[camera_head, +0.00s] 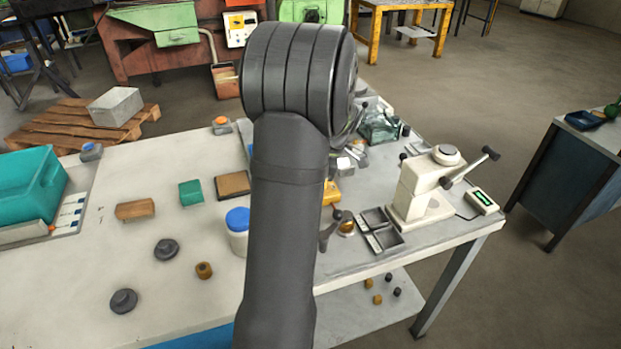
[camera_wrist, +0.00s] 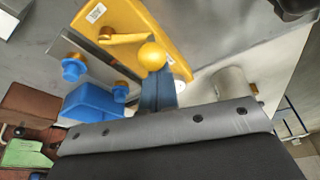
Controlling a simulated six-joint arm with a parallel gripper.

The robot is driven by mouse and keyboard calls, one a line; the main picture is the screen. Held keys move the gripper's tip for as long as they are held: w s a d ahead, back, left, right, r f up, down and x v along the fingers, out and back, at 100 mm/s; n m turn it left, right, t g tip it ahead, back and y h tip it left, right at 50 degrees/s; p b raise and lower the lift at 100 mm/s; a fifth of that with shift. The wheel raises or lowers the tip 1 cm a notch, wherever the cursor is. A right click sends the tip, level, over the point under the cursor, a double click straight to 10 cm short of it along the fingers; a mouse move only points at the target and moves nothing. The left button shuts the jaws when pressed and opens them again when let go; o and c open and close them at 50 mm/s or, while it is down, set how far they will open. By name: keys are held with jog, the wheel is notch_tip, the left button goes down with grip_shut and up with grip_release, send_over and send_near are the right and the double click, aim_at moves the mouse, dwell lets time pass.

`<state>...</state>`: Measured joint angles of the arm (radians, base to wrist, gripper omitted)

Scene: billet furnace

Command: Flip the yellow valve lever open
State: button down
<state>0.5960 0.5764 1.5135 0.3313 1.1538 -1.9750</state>
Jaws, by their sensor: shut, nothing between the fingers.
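The yellow valve lever (camera_wrist: 122,39) shows in the wrist view as a short bar ending in a round yellow knob (camera_wrist: 152,56). It sits in front of a yellow panel (camera_wrist: 165,35) with a white label. My gripper (camera_wrist: 159,72) shows as dark blue fingers, shut and empty, with the tips right by the knob. I cannot tell whether they touch it. In the head view my arm hides the gripper and the lever; only a yellow part (camera_head: 331,192) shows beside the arm.
Blue fittings (camera_wrist: 95,102) are left of my fingers in the wrist view, and a pale cylinder (camera_wrist: 230,84) is to the right. In the head view, a blue-lidded jar (camera_head: 238,232), small trays (camera_head: 383,240) and a white press (camera_head: 420,190) stand on the bench (camera_head: 190,285) around my arm.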

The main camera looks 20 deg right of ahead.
jog(key=n, duration=0.1)
jog(key=s+d+n+g, duration=0.1)
jog(key=n, duration=0.1)
jog(key=shift+s+d+n, duration=0.1)
jog(key=shift+d+n, duration=0.1)
jog(key=shift+n, duration=0.1)
jog(key=shift+s+d, duration=0.3)
jog(key=shift+d, duration=0.45)
notch_tip(320, 180, up, 9)
jog(key=a, duration=0.1)
jog(key=shift+s, duration=0.15)
dwell(0.6)
jog(key=shift+f, duration=0.15)
